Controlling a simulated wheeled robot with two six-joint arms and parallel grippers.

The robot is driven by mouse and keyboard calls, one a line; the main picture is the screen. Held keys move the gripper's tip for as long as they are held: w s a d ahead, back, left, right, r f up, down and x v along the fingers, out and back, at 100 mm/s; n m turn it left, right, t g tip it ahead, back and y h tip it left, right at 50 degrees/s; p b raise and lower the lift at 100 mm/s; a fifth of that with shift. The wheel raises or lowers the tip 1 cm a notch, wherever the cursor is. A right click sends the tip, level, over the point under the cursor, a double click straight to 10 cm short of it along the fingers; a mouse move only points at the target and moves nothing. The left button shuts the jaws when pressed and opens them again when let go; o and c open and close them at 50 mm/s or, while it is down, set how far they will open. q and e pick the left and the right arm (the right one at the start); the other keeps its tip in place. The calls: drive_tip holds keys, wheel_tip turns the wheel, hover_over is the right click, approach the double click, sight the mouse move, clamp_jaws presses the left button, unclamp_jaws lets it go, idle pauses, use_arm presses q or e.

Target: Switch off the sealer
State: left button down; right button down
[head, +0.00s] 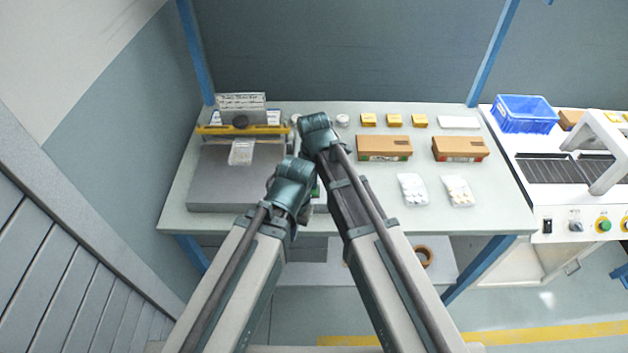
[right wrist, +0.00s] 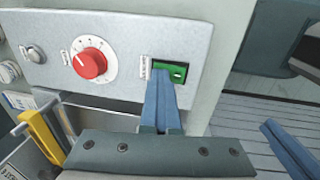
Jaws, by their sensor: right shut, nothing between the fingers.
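The sealer (head: 215,185) is a low grey machine with a yellow bar across it, at the left end of the bench. Its light grey control panel (right wrist: 120,28) shows in the right wrist view, with a red dial (right wrist: 90,63) and a green rocker switch (right wrist: 178,73) in a dark frame. My right gripper (right wrist: 162,75) is shut and empty, its blue fingertips at the switch and covering its left part. I cannot tell whether they touch it. In the head view my arms hide the sealer's right side. My left gripper cannot be made out.
The bench (head: 340,215) also holds brown boxes (head: 384,147), small yellow boxes (head: 394,120) and clear bags (head: 412,189) to the right. A machine with a blue crate (head: 525,113) stands farther right. A small silver knob (right wrist: 34,53) is left of the dial.

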sight(314, 194)
drive_tip(key=shift+s, duration=0.15)
drive_tip(key=shift+s, duration=0.7)
drive_tip(key=shift+r+p, duration=0.2)
drive_tip(key=shift+p, duration=0.1)
drive_tip(key=shift+r+p, duration=0.55)
wheel_tip(314, 194, up, 6)
drive_tip(key=p, duration=0.6)
drive_tip(key=shift+s, duration=0.35)
